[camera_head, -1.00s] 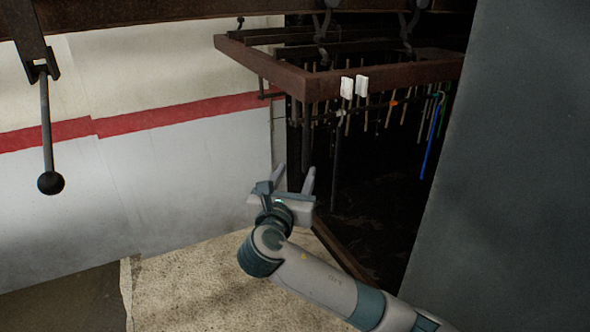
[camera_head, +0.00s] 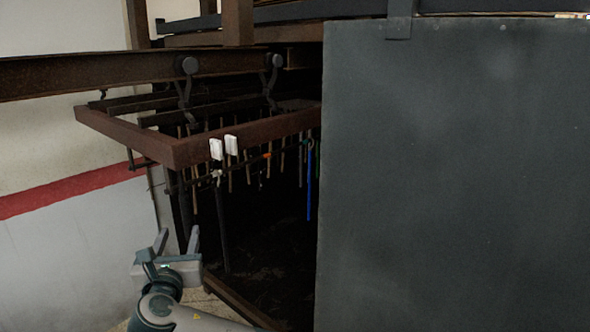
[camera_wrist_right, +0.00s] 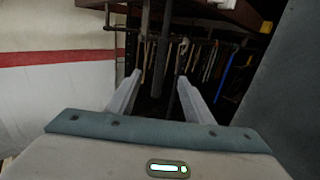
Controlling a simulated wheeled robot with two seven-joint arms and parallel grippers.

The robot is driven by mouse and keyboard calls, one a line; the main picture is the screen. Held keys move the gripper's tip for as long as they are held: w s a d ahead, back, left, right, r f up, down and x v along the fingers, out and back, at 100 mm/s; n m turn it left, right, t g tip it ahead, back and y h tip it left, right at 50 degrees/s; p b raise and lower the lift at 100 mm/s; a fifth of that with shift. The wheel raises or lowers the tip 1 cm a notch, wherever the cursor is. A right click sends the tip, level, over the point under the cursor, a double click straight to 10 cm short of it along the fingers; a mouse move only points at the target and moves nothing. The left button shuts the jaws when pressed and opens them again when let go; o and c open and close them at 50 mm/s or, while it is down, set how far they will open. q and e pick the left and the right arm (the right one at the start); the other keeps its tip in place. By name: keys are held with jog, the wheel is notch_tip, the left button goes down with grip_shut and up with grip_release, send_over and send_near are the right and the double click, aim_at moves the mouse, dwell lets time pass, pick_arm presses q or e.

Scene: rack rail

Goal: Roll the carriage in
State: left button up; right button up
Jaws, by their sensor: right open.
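The carriage (camera_head: 150,140) is a rust-brown frame hanging by dark roller hangers (camera_head: 188,80) from an overhead rail (camera_head: 80,72). Several thin sticks hang under it, with a blue one (camera_head: 309,185) towards the right. The carriage's front part sticks out to the left of a dark grey panel; its far end is hidden. My right gripper (camera_head: 177,238) is open and empty, below the carriage's front left corner. In the right wrist view, dark upright bars (camera_wrist_right: 161,55) show between its open fingers (camera_wrist_right: 158,82); their depth is unclear. My left gripper is out of view.
The large grey panel (camera_head: 450,170) fills the right side. A pale wall with a red stripe (camera_head: 70,190) stands at the left. Two white tags (camera_head: 216,149) sit at the carriage's front. The space under the carriage is dark.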

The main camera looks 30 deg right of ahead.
aim_at(185, 217)
jog(key=x, duration=0.7)
jog(key=shift+w+d+f, duration=0.1)
jog(key=shift+w+d, duration=0.05)
jog(key=shift+w, duration=0.15)
jog(key=shift+w, duration=0.1)
jog(key=shift+x, duration=1.15)
jog(key=shift+c, duration=0.4)
grip_shut()
